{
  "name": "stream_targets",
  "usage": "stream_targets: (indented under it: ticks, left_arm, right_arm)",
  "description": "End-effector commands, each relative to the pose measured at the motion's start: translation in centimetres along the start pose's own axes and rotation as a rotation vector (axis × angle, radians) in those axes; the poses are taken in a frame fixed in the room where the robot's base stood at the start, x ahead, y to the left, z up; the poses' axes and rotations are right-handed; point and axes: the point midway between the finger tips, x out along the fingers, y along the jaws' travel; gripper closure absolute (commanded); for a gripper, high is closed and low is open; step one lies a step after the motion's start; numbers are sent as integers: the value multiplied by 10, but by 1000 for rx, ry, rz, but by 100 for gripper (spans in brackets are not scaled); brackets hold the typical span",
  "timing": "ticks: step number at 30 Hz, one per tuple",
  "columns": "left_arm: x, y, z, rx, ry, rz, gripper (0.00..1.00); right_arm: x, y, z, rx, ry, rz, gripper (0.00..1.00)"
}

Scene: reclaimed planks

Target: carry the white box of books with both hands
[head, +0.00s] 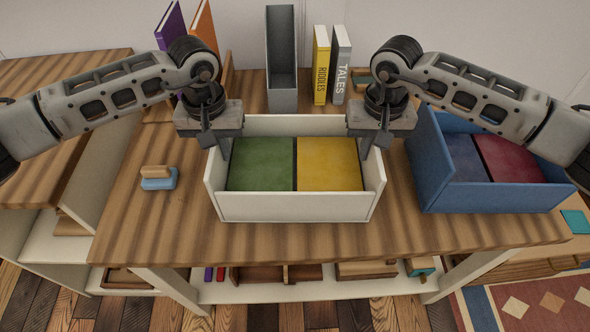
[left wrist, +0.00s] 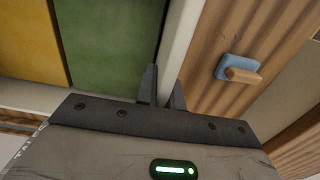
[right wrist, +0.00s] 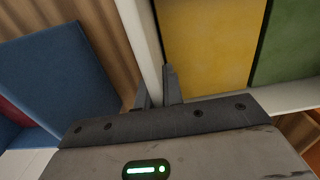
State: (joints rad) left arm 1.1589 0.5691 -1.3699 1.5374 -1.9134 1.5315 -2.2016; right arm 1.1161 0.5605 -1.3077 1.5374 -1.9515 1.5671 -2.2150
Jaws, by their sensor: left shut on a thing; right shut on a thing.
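The white box (head: 297,208) stands in the middle of the wooden tabletop, holding a green book (head: 262,164) on the left and a yellow book (head: 330,164) on the right. My left gripper (head: 219,150) is shut on the box's left wall; the left wrist view shows its fingers (left wrist: 163,88) on either side of that white wall. My right gripper (head: 370,150) is shut on the right wall, which also lies between its fingers in the right wrist view (right wrist: 158,88). I cannot tell whether the box touches the table.
A blue box (head: 490,197) with a blue and a red book stands close on the right. A blue eraser-like block with a wooden handle (head: 158,178) lies on the left. Behind stand a grey file holder (head: 282,98), a yellow book (head: 321,65) and a grey book (head: 341,65).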

Motion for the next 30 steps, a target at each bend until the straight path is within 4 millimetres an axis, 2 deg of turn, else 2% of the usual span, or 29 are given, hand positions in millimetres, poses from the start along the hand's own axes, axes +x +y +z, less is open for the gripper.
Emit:
stream_targets:
  ticks: [17, 30]
  left_arm:
    - [-7, 0, -2, -1, 6, 2, 100]
    - [-45, 0, -1, -1, 4, 2, 100]
  right_arm:
    - [-7, 0, -2, 0, 5, -3, 100]
    - [-45, 0, -1, 0, 4, -2, 100]
